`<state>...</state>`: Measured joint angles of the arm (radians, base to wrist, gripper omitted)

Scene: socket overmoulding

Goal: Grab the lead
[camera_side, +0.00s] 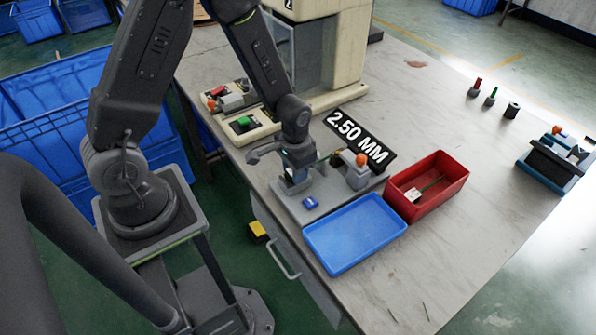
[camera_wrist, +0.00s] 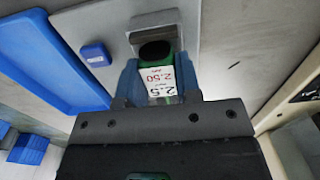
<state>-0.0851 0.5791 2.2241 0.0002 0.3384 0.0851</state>
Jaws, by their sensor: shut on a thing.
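In the wrist view my gripper (camera_wrist: 156,80) has its blue fingers closed on the green lead (camera_wrist: 157,61). The lead carries a white label with 2.5 and 2.50 printed on it. Its dark round end sits at a grey metal fixture (camera_wrist: 204,40), and I cannot tell whether it is seated in it. In the side view my gripper (camera_side: 296,172) is low over the grey fixture plate (camera_side: 318,212), left of the 2.50 MM sign (camera_side: 357,138). My gripper and wrist hide most of the lead there.
An empty blue tray (camera_side: 355,232) lies in front of the fixture. A red bin (camera_side: 428,200) beside it holds another green piece with a white label. A small blue block (camera_side: 310,202) sits on the plate. A cream machine (camera_side: 335,50) stands behind.

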